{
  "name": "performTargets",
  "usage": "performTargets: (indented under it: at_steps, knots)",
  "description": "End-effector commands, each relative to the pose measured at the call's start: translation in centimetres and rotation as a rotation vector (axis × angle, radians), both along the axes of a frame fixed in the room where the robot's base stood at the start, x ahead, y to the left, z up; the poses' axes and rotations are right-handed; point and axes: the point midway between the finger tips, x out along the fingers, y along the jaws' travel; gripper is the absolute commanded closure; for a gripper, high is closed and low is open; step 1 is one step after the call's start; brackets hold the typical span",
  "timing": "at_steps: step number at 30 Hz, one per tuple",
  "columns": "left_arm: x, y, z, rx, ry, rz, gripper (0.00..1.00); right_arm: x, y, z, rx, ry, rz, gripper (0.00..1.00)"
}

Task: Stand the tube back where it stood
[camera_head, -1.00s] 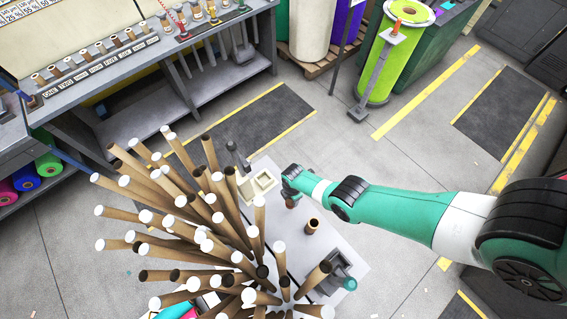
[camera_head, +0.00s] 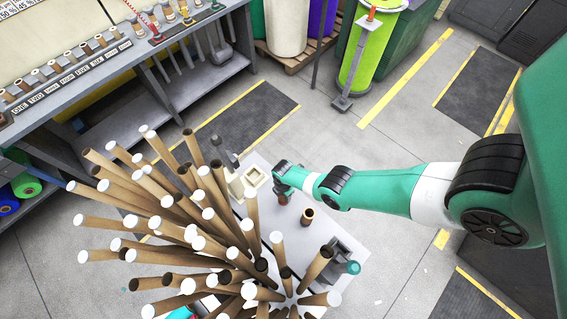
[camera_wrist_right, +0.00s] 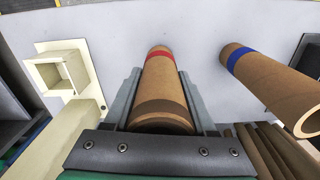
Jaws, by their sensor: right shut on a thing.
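My right gripper (camera_wrist_right: 160,100) is shut on a brown cardboard tube with a red band (camera_wrist_right: 161,82). The tube lies between the two grey fingers, with the red band towards its far end. In the head view my right gripper (camera_head: 281,180) is above the light grey table (camera_head: 345,222), and only a small part of the held tube (camera_head: 283,198) shows below it. I cannot tell whether the tube touches the table. A blue-banded tube (camera_wrist_right: 268,82) stands to its right in the wrist view; it also shows in the head view (camera_head: 307,217). My left gripper is not in view.
A cream square holder (camera_wrist_right: 65,72) is left of the held tube. A dense cluster of brown tubes with white ends (camera_head: 190,225) fans out at the table's left. A dark grey device with a teal knob (camera_head: 340,262) is at the front right.

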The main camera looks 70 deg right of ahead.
Motion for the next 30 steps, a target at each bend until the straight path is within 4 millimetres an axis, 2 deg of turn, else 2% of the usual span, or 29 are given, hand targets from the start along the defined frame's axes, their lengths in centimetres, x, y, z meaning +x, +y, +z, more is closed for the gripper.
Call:
performTargets:
  at_steps: [21,22,27,30]
  knots:
    - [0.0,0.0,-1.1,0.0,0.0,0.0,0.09,0.0,0.0,-1.1,0.0,0.0,0.0,1.0]
    - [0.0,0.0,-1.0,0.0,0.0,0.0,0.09,0.0,0.0,-1.0,0.0,0.0,0.0,0.38]
    - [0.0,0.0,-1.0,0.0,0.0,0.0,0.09,0.0,0.0,-1.0,0.0,0.0,0.0,0.08]
    - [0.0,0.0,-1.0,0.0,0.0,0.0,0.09,0.0,0.0,-1.0,0.0,0.0,0.0,0.08]
